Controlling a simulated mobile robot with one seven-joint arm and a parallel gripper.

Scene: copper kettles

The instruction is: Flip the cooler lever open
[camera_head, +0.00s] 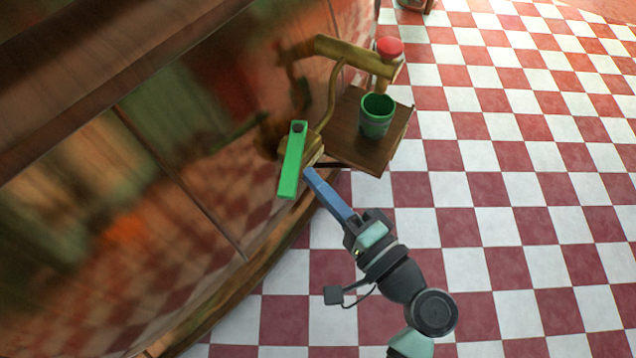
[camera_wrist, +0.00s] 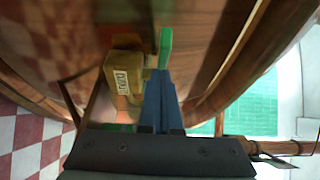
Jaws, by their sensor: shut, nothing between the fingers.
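The cooler lever (camera_head: 292,160) is a bright green flat bar with a dark pivot at its upper end. It hangs down, slightly tilted, in front of a brass fitting (camera_head: 313,150) on the side of a large copper vessel. It also shows in the wrist view (camera_wrist: 165,47), just beyond my fingertips. My gripper (camera_head: 309,174) has long blue fingers that are shut and empty. Its tips are just right of the lever's lower half in the head view. In the wrist view the gripper (camera_wrist: 160,76) points at the lever's end. I cannot tell whether they touch.
A green cup (camera_head: 376,116) stands on a small wooden shelf (camera_head: 345,150) under a brass tap with a red knob (camera_head: 389,48). The copper vessel (camera_head: 170,170) fills the left. The red and white checkered floor (camera_head: 520,200) is clear on the right.

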